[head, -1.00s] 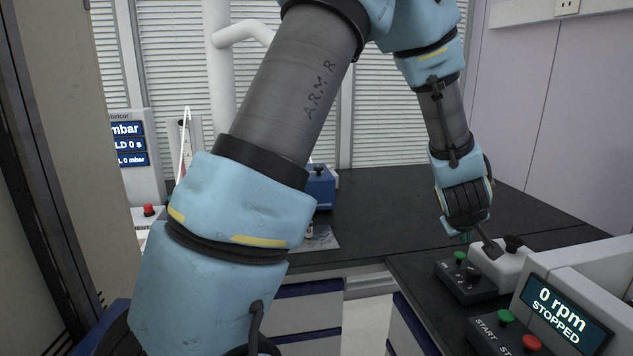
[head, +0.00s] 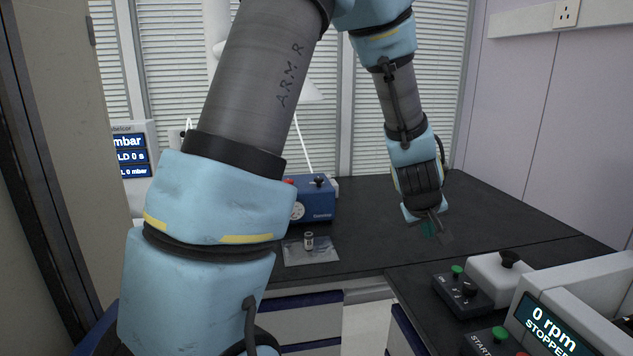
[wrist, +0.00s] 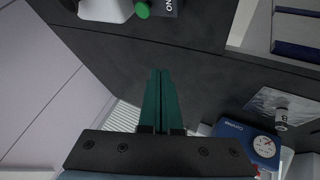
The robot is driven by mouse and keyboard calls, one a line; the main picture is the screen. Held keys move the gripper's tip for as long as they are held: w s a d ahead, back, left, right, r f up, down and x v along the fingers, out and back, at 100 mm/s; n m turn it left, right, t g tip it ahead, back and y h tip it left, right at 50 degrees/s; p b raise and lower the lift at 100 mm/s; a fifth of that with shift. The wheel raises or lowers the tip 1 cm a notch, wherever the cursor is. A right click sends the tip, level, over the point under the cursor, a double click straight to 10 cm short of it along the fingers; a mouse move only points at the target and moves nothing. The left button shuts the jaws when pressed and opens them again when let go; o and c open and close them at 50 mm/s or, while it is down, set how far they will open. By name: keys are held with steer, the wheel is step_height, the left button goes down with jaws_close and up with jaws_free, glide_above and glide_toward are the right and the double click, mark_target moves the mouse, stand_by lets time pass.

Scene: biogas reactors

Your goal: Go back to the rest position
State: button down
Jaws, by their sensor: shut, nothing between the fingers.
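My gripper (head: 432,230) hangs at the end of my raised arm in the head view, above the dark bench and left of the white device with a black knob. In the wrist view its two green fingers (wrist: 162,100) lie side by side, shut, with nothing between them. The gripper touches nothing that I can see.
A control box (head: 462,290) with a green button and a machine display (head: 555,325) reading 0 rpm STOPPED stand at the right. A blue device (head: 316,200) and a small vial (head: 308,240) on a clear sheet (head: 325,252) are at the back. The bench (head: 510,215) behind my gripper is clear.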

steer(key=s+a+m+g+y, duration=0.1)
steer(key=s+a, duration=0.4)
steer(key=a, duration=1)
steer(key=s+a+g+y, duration=0.3)
steer(key=s+a, duration=0.2)
steer(key=a, duration=1.1)
steer(key=shift+s+a+f+m+g+y, duration=0.2)
steer(key=shift+s+m+g+y, duration=0.1)
steer(key=shift+m+g, duration=0.1)
